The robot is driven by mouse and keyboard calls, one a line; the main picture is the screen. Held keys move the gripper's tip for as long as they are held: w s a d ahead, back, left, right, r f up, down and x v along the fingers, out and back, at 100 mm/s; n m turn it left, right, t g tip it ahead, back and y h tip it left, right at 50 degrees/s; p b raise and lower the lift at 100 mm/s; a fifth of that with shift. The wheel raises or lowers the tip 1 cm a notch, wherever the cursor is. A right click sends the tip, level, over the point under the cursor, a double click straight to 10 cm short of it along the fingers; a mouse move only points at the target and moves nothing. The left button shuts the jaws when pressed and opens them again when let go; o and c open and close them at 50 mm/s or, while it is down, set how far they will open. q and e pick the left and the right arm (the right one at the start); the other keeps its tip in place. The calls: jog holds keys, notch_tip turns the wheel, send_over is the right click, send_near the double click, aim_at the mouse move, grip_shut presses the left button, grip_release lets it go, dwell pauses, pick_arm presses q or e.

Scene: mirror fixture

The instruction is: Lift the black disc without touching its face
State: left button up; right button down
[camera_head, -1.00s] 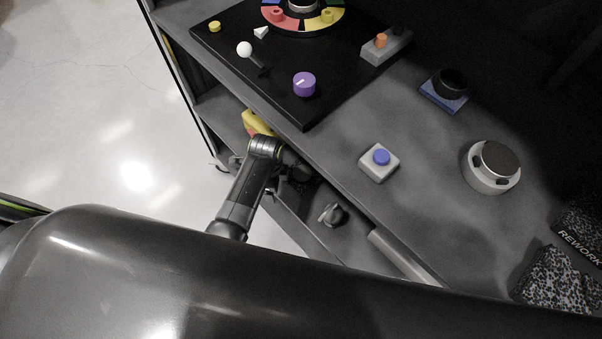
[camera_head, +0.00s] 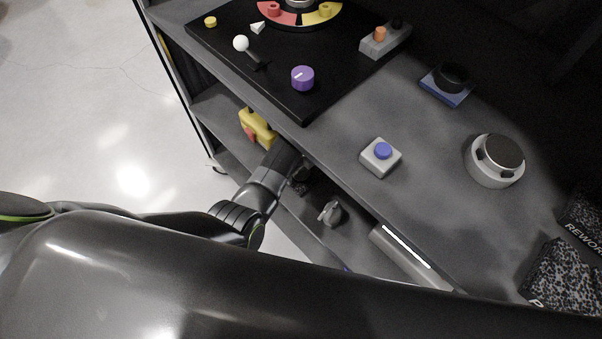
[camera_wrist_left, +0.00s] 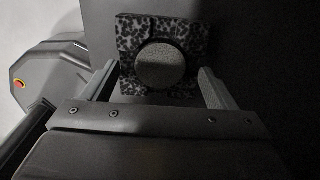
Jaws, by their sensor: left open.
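A black disc (camera_head: 503,151) sits on a round light-grey fixture (camera_head: 484,172) with dark notches, on the bench at the right. In the left wrist view, a round dark-grey disc (camera_wrist_left: 160,66) lies on a square speckled block (camera_wrist_left: 130,35); I cannot tell whether it is the same disc. My left gripper (camera_wrist_left: 158,74) is open, its fingers apart on either side of that disc, with no visible contact. In the head view my left arm reaches down by the bench's front edge, and its fingertips are not clear. My right gripper is not in view.
The bench holds a grey box with a blue button (camera_head: 381,157), a black round part on a blue pad (camera_head: 447,84) and a black panel (camera_head: 300,107) with a purple knob (camera_head: 302,78). Speckled blocks (camera_head: 563,277) stand at right. A yellow box (camera_head: 257,128) sits below the bench edge.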

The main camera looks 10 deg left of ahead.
pick_arm(q)
jog(key=shift+f, duration=0.7)
jog(key=c, duration=1.1)
jog(key=shift+r, duration=0.1)
